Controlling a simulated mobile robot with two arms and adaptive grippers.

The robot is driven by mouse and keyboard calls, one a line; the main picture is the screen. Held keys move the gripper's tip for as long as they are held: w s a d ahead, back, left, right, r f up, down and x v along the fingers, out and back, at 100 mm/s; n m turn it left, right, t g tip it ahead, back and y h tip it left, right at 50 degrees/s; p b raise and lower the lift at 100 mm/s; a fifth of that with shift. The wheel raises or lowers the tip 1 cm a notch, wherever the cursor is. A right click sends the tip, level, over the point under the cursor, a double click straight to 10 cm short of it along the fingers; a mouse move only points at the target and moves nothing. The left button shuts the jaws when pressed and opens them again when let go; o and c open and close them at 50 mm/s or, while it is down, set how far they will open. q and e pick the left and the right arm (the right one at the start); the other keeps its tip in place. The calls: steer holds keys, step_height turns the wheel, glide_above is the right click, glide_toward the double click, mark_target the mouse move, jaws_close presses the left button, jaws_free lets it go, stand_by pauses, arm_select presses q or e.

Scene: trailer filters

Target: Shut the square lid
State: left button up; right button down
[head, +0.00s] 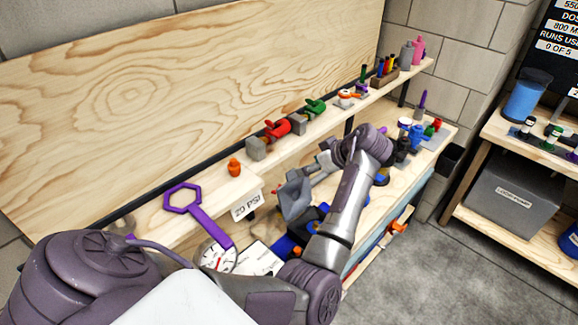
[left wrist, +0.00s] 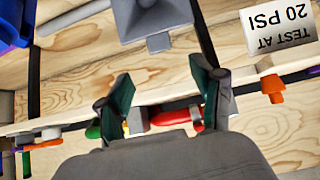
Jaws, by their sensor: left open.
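My left gripper (head: 308,173) is at the end of the arm that reaches over the bench, in front of the shelf. It is open and empty; both fingers show in the left wrist view (left wrist: 160,88). A grey piece with a wide, square-looking flared body (head: 295,201) is below and beside the gripper. It also shows at the top of the left wrist view (left wrist: 152,14), apart from the fingers. I cannot tell whether this piece is the square lid, and no other clear lid shows. My arm hides part of the bench. My right gripper is not in view.
A red valve (head: 277,129) and a green valve (head: 315,108) stand on the narrow wooden shelf. A purple hexagonal wrench (head: 183,198), a gauge (head: 217,256) and a "20 PSI" sign (head: 247,205) are at the left. Blue parts (head: 309,220) crowd the bench beside my arm.

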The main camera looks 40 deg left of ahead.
mark_target(292, 172)
arm_select(q)
steer(key=p+x, duration=0.1)
steer(key=x, duration=0.5)
steer(key=shift+a+r+p, duration=0.1)
steer(key=shift+r+p, duration=0.05)
steer(key=shift+p, duration=0.25)
steer(key=x, duration=0.4)
steer(key=shift+p, duration=0.4)
steer(key=shift+a+f, duration=0.15)
steer(key=shift+f, duration=0.3)
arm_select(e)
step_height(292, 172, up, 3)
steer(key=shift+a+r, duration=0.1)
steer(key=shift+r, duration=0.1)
arm_select(q)
jaws_close()
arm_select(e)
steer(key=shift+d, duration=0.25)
